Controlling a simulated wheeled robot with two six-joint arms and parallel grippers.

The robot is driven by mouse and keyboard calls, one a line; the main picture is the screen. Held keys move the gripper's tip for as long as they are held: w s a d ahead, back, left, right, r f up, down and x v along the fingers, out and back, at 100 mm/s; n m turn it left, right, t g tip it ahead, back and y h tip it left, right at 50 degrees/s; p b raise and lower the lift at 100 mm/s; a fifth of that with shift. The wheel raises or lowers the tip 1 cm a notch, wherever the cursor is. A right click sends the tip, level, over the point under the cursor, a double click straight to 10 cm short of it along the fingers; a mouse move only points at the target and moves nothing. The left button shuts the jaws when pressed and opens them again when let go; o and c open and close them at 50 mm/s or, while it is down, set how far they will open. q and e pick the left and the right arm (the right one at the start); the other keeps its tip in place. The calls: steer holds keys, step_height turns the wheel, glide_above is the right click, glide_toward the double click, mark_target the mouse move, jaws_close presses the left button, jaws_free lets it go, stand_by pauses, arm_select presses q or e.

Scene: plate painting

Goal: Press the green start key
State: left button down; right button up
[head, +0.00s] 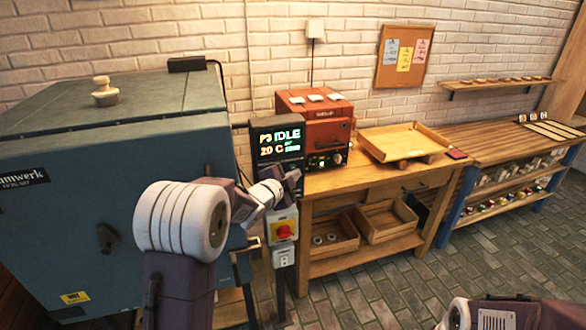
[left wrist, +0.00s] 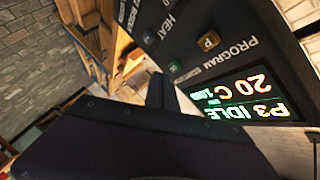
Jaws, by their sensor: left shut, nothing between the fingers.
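The control panel (head: 277,143) stands on a post beside the blue kiln, its lit display reading P3 IDLE and 20 C. Its keys are hidden behind my left arm in the head view. In the left wrist view the panel is seen upside down, with the display (left wrist: 245,99), an amber P key (left wrist: 208,40) and a small green key (left wrist: 175,66). My left gripper (head: 292,178) is shut and empty in front of the panel's lower part. Its dark fingers (left wrist: 160,92) show close to the green key; I cannot tell whether they touch. My right gripper is out of view.
The large blue kiln (head: 110,150) fills the left. A red emergency stop (head: 284,232) on a yellow box sits below the panel. A wooden table (head: 375,178) with a red machine (head: 318,125) and a tray (head: 404,142) stands to the right. The tiled floor in front is clear.

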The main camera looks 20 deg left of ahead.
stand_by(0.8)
arm_select(q)
steer(key=shift+w+a, duration=0.25)
steer(key=shift+w, duration=0.15)
steer(key=shift+w+a+p, duration=0.2)
steer(key=shift+w+p, duration=0.1)
stand_by(0.5)
steer(key=shift+s, duration=0.1)
steer(key=shift+s+d+b, duration=0.45)
steer(key=shift+s+b, duration=0.15)
steer(key=shift+b, duration=0.05)
